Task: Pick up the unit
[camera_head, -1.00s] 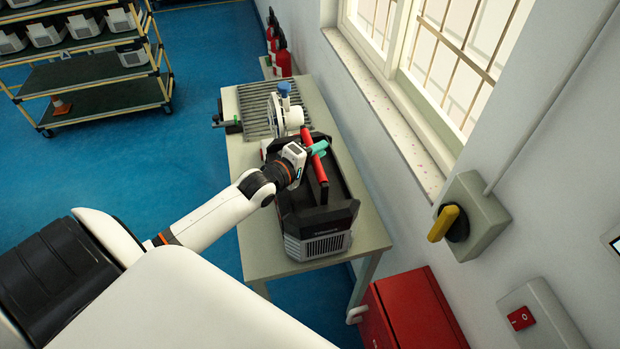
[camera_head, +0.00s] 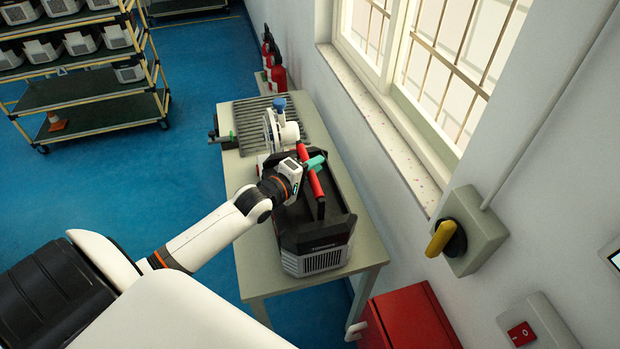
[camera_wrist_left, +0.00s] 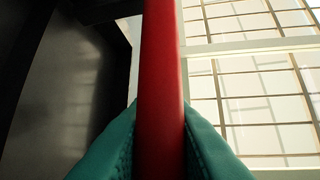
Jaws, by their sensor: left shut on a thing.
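The unit (camera_head: 318,240) is a black and grey case with a vented front and a red carrying handle (camera_head: 311,176) on top. It is at the table (camera_head: 262,262); I cannot tell whether its base touches the tabletop. My left gripper (camera_head: 314,163) reaches in from the left and is shut on the red handle near its far end. In the left wrist view the green fingers (camera_wrist_left: 160,150) press on both sides of the red bar (camera_wrist_left: 160,80). The unit's far side is partly hidden by my wrist. My right gripper is not in view.
A slatted rack and a white round fixture (camera_head: 272,130) occupy the table's far end. The wall and window (camera_head: 440,70) stand close on the right. A red box (camera_head: 412,318) is at the front right, and a shelf cart (camera_head: 90,85) stands far left. Blue floor is clear between.

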